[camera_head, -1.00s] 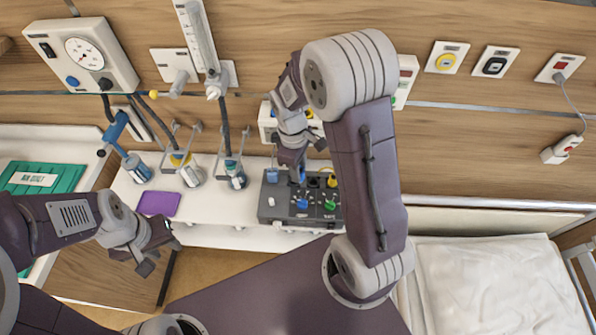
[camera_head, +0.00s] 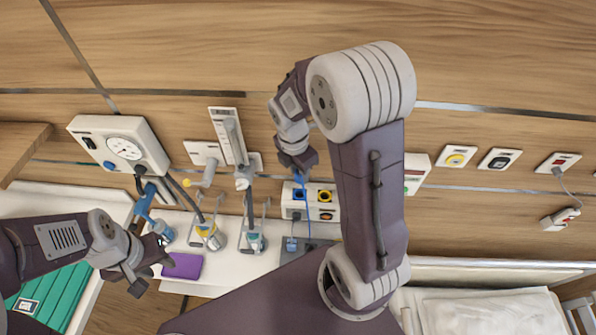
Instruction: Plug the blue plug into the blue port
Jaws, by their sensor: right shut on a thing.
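My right gripper (camera_head: 299,171) is shut on the blue plug (camera_head: 300,179), with a blue cable (camera_head: 306,206) hanging from it. It is in front of the upper part of a white wall panel (camera_head: 287,205). The blue port (camera_head: 298,194) is on that panel, just below the plug in the picture. I cannot tell whether plug and port touch. A yellow port (camera_head: 325,196) is to the right, with an orange one (camera_head: 326,216) below. My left gripper (camera_head: 150,277) is open and empty at the lower left.
A dark grey box (camera_head: 289,258) stands on the white shelf (camera_head: 215,282), partly hidden by my arm. A gauge unit (camera_head: 120,148) is on the wall. A bed (camera_head: 485,310) is at lower right.

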